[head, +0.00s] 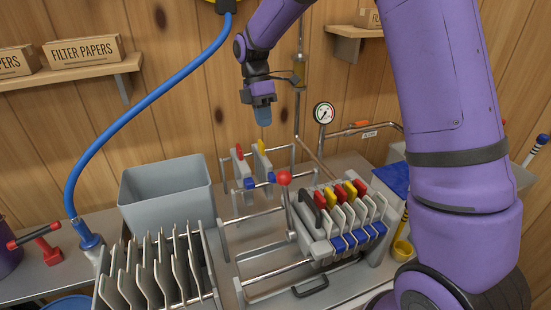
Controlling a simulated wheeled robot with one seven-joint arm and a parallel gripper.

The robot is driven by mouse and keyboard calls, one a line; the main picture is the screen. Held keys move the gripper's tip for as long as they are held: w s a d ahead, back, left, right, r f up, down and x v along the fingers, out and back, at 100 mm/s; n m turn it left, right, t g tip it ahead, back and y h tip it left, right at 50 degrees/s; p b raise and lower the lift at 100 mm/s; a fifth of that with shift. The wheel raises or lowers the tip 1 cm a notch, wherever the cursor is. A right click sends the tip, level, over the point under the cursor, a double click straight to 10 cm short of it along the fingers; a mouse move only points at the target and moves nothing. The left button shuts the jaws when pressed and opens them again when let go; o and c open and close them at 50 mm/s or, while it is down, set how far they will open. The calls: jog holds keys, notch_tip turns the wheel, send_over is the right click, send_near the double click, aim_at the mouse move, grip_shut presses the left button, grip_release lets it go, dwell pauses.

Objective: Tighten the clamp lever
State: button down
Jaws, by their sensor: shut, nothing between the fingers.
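The clamp lever (289,212) is a grey rod with a red ball knob (284,177) on top. It stands nearly upright at the left end of the filter press (345,222), whose plates have red, yellow and white tops and blue lower tabs. My gripper (263,116) points down, well above and behind the lever, apart from it. The lever's lower pivot is partly hidden by the press's end plate.
Two loose plates (258,165) stand on the rails behind the lever. A grey bin (168,194), a rack of grey plates (160,275) and a blue hose (140,105) are on the left. A pressure gauge (323,112) and pipe stand behind the press. Free air surrounds the knob.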

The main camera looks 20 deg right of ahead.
jog(key=s+f, duration=0.7)
jog(key=f, duration=0.2)
jog(key=shift+s+d+f, duration=0.15)
jog(key=shift+d+f, duration=0.25)
jog(key=shift+d, duration=0.05)
jog(key=shift+r, duration=0.1)
